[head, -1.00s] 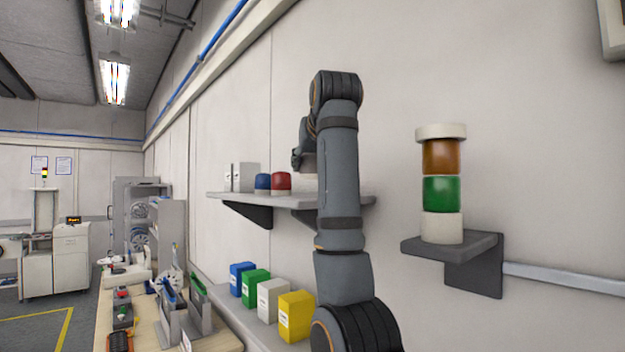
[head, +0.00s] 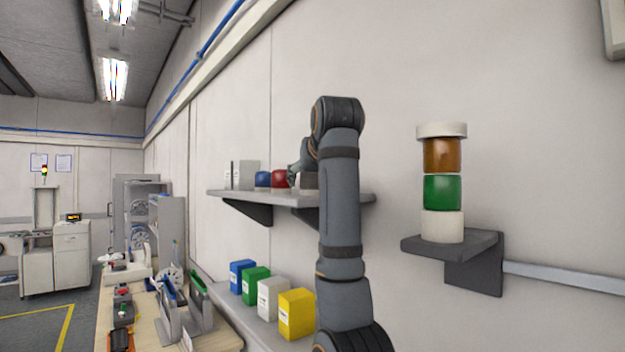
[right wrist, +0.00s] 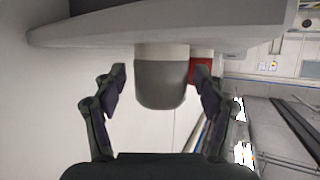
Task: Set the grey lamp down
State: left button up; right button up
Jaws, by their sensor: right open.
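The grey lamp (right wrist: 160,83) has a rounded grey cap on a cream base. In the right wrist view, where the scene appears upside down, its base meets the shelf (right wrist: 85,33). My right gripper (right wrist: 160,78) is open, with one finger on each side of the lamp and a gap to both. In the head view the right gripper (head: 297,174) is at the wall shelf (head: 285,200), partly hidden by my arm. The lamp (head: 309,181) shows there just right of the red lamp (head: 280,179). My left gripper is not in view.
A blue lamp (head: 262,179) and pale boxes (head: 243,175) stand left on the same shelf. A stack light (head: 443,185) stands on a bracket (head: 475,248) to the right. Several coloured boxes (head: 297,314) line the lower ledge. The wall is close behind.

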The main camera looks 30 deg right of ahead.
jog(key=shift+r, duration=0.2)
jog(key=shift+s+a+r, duration=0.1)
jog(key=shift+s+a, duration=0.05)
jog(key=shift+s, duration=0.15)
jog(key=b+v, duration=0.9)
jog(key=v, duration=0.2)
jog(key=shift+s+r, duration=0.2)
jog(key=shift+s, duration=0.05)
jog(key=shift+w, duration=0.1)
